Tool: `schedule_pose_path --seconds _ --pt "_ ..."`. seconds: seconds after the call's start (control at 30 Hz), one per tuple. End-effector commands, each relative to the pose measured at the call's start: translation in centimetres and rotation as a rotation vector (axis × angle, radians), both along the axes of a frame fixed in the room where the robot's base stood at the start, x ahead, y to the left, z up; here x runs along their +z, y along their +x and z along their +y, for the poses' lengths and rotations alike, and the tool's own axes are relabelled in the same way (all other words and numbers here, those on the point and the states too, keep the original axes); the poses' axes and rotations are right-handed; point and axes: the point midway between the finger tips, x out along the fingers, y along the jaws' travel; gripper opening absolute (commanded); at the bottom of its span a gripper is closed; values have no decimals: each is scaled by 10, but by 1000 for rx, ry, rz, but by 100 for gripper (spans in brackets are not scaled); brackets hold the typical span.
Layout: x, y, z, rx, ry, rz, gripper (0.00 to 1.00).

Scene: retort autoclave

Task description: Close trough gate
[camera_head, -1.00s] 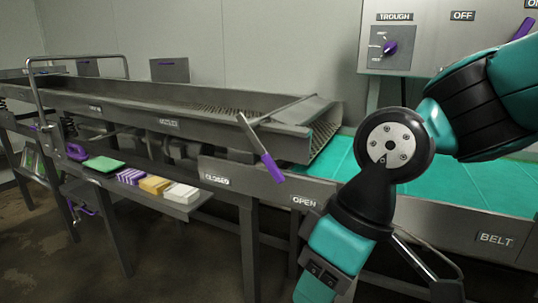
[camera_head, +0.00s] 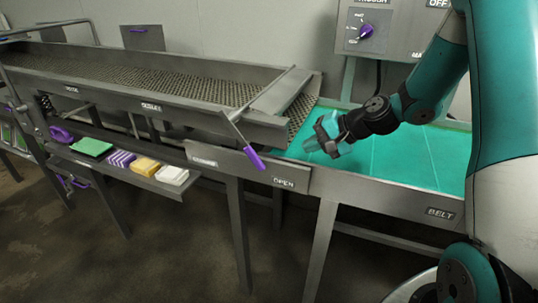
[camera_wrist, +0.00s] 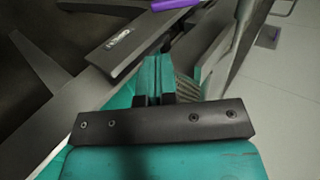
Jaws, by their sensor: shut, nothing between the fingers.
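The trough gate lever (camera_head: 242,142) is a thin metal bar with a purple handle (camera_head: 255,159), at the discharge end of the trough (camera_head: 150,104). It slants down to the right, its handle end near the OPEN label (camera_head: 284,182) and away from the CLOSED label (camera_head: 203,161). My gripper (camera_head: 318,145) is shut and empty over the green belt, right of the lever and apart from it. In the wrist view my shut teal fingers (camera_wrist: 152,78) point toward a dark rail, and part of a purple handle (camera_wrist: 176,4) shows at the top edge.
The green belt (camera_head: 400,165) runs right behind a metal side rail marked BELT (camera_head: 440,213). A control box (camera_head: 392,32) with a purple knob stands behind. A shelf (camera_head: 160,187) with colored blocks sits left. A metal hoop (camera_head: 35,125) rises at far left.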

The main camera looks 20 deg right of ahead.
Motion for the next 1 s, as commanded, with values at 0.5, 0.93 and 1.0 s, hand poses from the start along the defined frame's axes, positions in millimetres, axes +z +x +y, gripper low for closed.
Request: schedule_pose_path --seconds 0.5,0.93,1.0 --pt "-13 13 15 6 0 3 0" --pt "-64 62 65 7 0 4 0" --pt "-71 68 71 6 -1 2 0"
